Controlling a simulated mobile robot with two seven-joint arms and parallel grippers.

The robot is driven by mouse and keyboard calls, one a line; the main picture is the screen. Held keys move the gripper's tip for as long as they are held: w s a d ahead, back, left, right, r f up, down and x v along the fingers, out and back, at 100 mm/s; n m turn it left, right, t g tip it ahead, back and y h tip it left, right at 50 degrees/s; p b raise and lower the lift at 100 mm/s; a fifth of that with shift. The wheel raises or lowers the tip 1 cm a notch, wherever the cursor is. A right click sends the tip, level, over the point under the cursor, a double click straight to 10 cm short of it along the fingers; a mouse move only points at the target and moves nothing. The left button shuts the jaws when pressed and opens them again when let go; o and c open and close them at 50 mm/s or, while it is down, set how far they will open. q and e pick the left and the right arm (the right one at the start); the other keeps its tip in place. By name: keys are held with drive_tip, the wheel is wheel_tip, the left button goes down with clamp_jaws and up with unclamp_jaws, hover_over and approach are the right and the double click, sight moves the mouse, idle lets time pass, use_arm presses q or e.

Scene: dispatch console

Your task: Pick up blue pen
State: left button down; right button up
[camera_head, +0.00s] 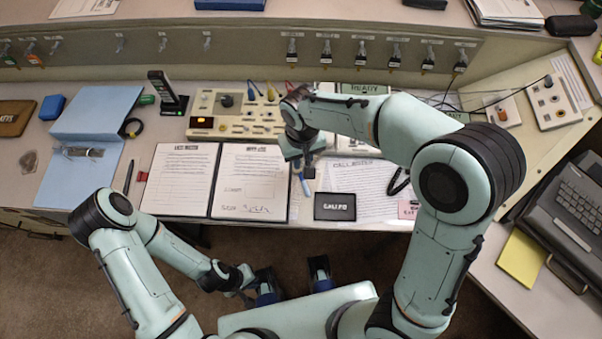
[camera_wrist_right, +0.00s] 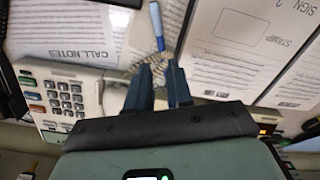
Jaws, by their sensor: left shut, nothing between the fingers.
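The blue pen (camera_wrist_right: 156,24) lies on the papers just beyond the fingertips of my right gripper (camera_wrist_right: 158,68) in the right wrist view. The two dark blue fingers are apart with an empty gap between them, and the pen lines up roughly with that gap. In the head view, my right gripper (camera_head: 306,172) points down over the papers and partly covers the pen (camera_head: 305,187). My left gripper (camera_head: 247,279) hangs low in front of the desk, away from the pen, and is shut and empty.
A dark labelled plate (camera_head: 335,207) lies close to the right gripper. An open folder with printed sheets (camera_head: 216,180) is to its left. A beige control box (camera_head: 235,114) stands behind. A dark pen (camera_head: 129,176) and a blue clipboard (camera_head: 75,180) lie further left.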

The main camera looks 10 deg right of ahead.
sight(301, 175)
drive_tip(key=shift+w+a+f+b, duration=0.1)
drive_tip(key=shift+f+b, duration=0.15)
drive_tip(key=shift+f, duration=1.8)
drive_tip(key=shift+w+f+b, duration=0.1)
drive_tip(key=shift+f+b, duration=0.1)
drive_tip(key=shift+f, duration=2)
drive_tip(key=shift+c, duration=0.4)
clamp_jaws()
